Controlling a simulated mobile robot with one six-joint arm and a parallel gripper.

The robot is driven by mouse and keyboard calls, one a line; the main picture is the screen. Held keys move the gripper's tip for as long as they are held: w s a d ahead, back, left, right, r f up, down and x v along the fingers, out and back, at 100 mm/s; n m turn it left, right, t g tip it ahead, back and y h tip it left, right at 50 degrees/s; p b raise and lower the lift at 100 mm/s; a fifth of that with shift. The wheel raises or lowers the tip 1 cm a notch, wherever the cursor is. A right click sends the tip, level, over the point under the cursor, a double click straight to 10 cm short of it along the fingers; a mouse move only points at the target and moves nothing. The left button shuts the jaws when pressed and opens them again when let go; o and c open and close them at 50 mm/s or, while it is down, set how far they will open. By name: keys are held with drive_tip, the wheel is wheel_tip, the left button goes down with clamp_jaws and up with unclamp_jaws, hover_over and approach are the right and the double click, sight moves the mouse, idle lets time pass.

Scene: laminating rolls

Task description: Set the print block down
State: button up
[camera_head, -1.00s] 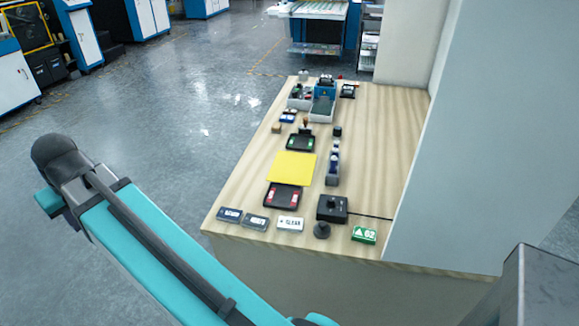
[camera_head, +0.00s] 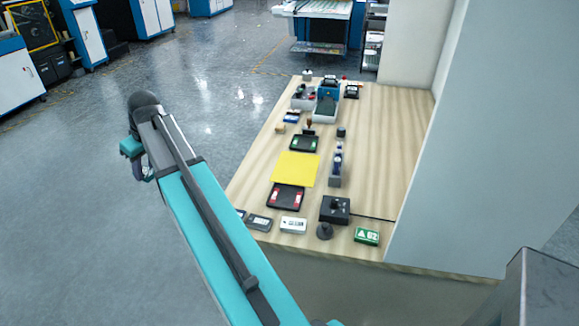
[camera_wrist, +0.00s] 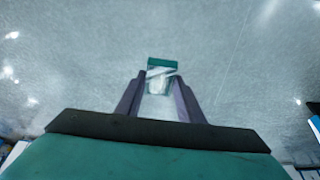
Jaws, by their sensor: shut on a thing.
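In the wrist view, my gripper (camera_wrist: 160,78) is shut on the print block (camera_wrist: 163,64), a small block with a green end and a pale, blurred face. The block is held over the grey floor, away from the table. In the head view my arm reaches up the left of the picture, beside the table's left edge; the fingers and the held block are hidden there. The wooden table (camera_head: 375,150) stands to the right of the arm.
On the table are a yellow sheet (camera_head: 296,169), black pads (camera_head: 286,196) and (camera_head: 304,143), a black box with a knob (camera_head: 335,209), a green box (camera_head: 367,237), a white label block (camera_head: 293,225) and a blue device (camera_head: 327,93). The right strip is mostly clear; a wall borders it.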

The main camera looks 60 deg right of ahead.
drive_tip(key=d+f, duration=0.1)
drive_tip(key=d, duration=1.4)
drive_tip(key=s+d+f+n, duration=0.1)
drive_tip(key=s+d, duration=0.3)
drive_tip(key=d, duration=0.8)
drive_tip(key=s+d+f+n+p, duration=0.1)
drive_tip(key=s+d, duration=0.4)
drive_tip(key=d, duration=0.8)
drive_tip(key=s+d+f+y+p, duration=0.1)
drive_tip(key=s+d+f, duration=0.2)
drive_tip(key=d, duration=0.9)
drive_tip(key=shift+s+d+n, duration=0.15)
drive_tip(key=shift+s+n, duration=0.25)
drive_tip(key=shift+s, duration=0.85)
drive_tip(key=shift+s+d, duration=0.15)
drive_tip(key=shift+s, duration=0.05)
